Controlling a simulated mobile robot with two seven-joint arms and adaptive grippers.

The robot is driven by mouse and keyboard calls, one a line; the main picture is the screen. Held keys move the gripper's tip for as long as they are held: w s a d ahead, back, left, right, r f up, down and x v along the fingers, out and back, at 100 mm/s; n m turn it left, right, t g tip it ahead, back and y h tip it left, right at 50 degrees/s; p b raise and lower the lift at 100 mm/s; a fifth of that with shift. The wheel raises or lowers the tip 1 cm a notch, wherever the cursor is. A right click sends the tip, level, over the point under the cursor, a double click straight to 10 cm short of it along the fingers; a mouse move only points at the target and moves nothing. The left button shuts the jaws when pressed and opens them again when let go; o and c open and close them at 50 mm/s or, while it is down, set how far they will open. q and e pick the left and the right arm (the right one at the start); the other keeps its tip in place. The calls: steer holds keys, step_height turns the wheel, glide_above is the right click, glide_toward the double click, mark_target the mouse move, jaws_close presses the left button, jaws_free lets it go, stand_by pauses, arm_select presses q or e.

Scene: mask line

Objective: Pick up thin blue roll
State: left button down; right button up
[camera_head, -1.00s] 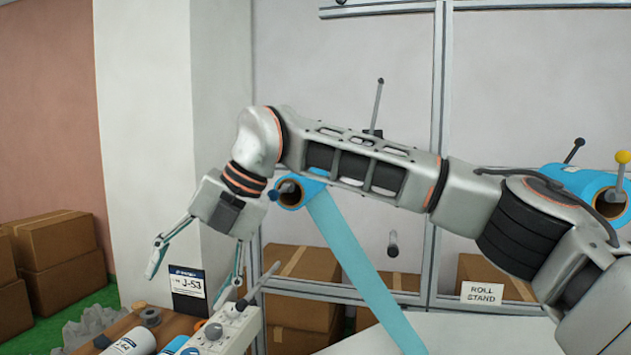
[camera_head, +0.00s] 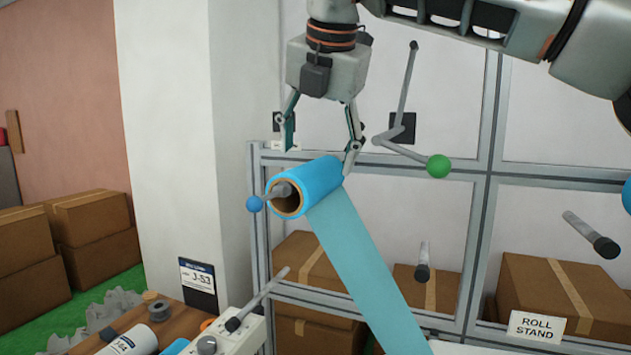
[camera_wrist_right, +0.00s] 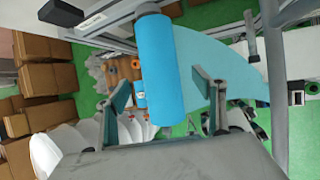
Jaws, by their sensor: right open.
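In the right wrist view the roll (camera_wrist_right: 172,70) shows between the two open fingers (camera_wrist_right: 160,88). I cannot tell whether a fingertip touches it. My left gripper is not in view.
A grey metal frame (camera_head: 480,240) stands behind, with a green-balled lever (camera_head: 438,166) close right of my gripper. A sign reads ROLL STAND (camera_head: 536,327). A table with rolls (camera_head: 130,340) is at lower left.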

steer(key=shift+w+a+f, duration=0.2)
steer(key=shift+f, duration=0.6)
steer(key=p+x, duration=0.1)
steer(key=x, duration=0.4)
steer(key=shift+s, duration=0.1)
steer(key=c, duration=1.3)
